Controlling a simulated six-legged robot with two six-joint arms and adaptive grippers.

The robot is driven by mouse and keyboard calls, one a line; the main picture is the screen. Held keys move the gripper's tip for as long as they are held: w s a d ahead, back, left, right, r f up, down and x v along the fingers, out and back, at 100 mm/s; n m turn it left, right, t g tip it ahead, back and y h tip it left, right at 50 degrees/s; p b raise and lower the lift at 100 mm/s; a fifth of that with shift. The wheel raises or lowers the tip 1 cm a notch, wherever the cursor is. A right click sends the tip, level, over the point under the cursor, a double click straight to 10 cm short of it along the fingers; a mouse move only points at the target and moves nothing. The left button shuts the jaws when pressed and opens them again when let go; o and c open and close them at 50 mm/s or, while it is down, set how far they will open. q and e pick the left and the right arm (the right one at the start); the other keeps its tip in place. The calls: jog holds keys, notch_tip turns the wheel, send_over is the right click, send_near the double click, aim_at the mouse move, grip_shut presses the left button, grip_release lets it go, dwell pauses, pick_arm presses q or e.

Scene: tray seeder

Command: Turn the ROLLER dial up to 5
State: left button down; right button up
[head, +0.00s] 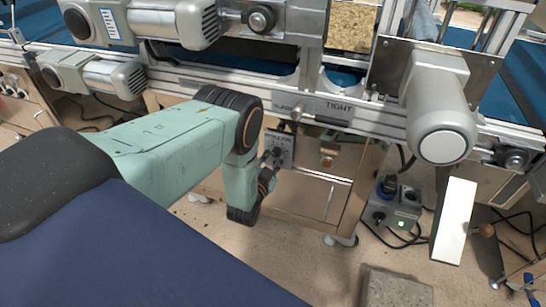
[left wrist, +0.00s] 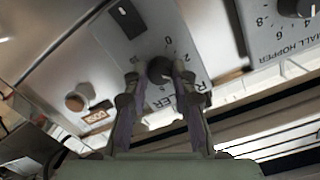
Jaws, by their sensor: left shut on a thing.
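The ROLLER dial (left wrist: 158,70) is a round black knob on a grey panel (left wrist: 185,30) with printed numbers around it. In the left wrist view the two fingers of my left gripper (left wrist: 158,80) are on either side of the knob, shut on it. The fingers cover part of the scale and of the ROLLER lettering. I cannot tell clearly which number the knob points to. In the head view the panel (head: 280,146) is on the machine's front, and my left gripper (head: 270,172) is at its lower left. My right gripper is not in view.
A second dial (left wrist: 300,6), marked SMALL HOPPER, is at the upper right in the wrist view. A control box (head: 392,208) with a green light and cables stands at the right. A concrete block (head: 395,288) is on the floor.

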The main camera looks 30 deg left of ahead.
pick_arm(q)
jog(key=m, duration=0.4)
jog(key=shift+y, duration=0.3)
jog(key=shift+f+m+y, duration=0.1)
jog(key=shift+m+y, duration=0.2)
jog(key=shift+m, duration=2.2)
jog(key=c, duration=1.1)
grip_release()
jog(key=shift+s, duration=0.1)
jog(key=v, duration=1.2)
